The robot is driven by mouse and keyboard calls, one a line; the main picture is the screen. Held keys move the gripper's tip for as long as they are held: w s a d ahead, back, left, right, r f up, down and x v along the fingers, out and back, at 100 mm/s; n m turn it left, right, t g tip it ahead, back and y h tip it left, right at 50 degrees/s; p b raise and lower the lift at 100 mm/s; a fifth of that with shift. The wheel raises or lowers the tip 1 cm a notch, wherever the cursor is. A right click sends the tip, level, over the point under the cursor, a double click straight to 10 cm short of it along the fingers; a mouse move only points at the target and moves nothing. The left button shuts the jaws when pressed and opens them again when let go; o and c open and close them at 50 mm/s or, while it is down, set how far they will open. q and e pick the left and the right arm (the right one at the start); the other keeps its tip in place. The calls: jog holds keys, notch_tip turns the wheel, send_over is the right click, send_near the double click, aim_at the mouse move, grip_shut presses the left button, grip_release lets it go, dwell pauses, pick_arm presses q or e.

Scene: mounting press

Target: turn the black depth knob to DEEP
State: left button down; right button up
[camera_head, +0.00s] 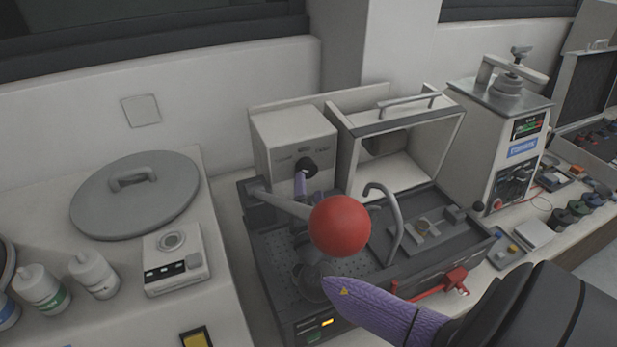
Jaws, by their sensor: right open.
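The black depth knob (306,168) sits on the front of an upright grey box (285,138) at the back of the mounting machine. Small labels beside the knob are too small to read. A narrow purple piece (300,185) shows just below the knob; I cannot tell what it belongs to. My right gripper (345,288) comes in from the lower right. One purple finger shows, pointing left and well in front of the knob; the other finger is not clearly visible. It is open and apart from the knob. My left gripper is not in view.
A large red ball (340,226) on a grey lever (282,204) stands in front of the knob box. A curved grey handle (389,220) and an open framed cover (408,137) are to the right. A scale (175,262) and bottles stand left.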

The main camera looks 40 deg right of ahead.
aim_at(308, 173)
jog(key=x, duration=0.3)
jog(key=shift+w+d, duration=0.2)
jog(key=shift+w, duration=0.1)
jog(key=shift+w+d+r, duration=0.15)
jog(key=shift+w, duration=0.05)
jog(key=c, duration=0.7)
grip_shut()
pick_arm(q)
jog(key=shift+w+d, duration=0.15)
